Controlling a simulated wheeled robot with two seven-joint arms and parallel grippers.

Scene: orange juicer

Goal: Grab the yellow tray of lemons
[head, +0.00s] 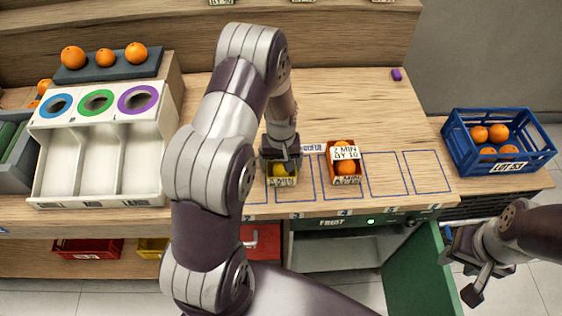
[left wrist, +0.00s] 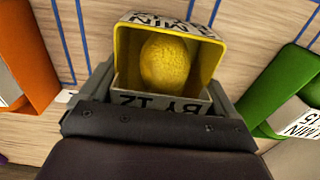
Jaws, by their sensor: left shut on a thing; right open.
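The yellow tray (head: 283,183) of lemons stands on the wooden counter in a marked slot, with a white label on its front. In the left wrist view the yellow tray (left wrist: 124,52) has a lemon (left wrist: 166,63) inside; only one lemon shows clearly. My left gripper (head: 281,160) is over the tray, and in the left wrist view its fingers (left wrist: 162,98) are on either side of it, shut on it. I cannot tell whether the tray is lifted. My right gripper (head: 468,277) is open and empty at the lower right, by the green door.
An orange tray (head: 345,171) stands just right; a green tray (left wrist: 275,95) shows in the left wrist view. A blue crate (head: 498,165) of oranges is further right. The green cabinet door (head: 425,275) hangs open. Slots at the counter's right are empty.

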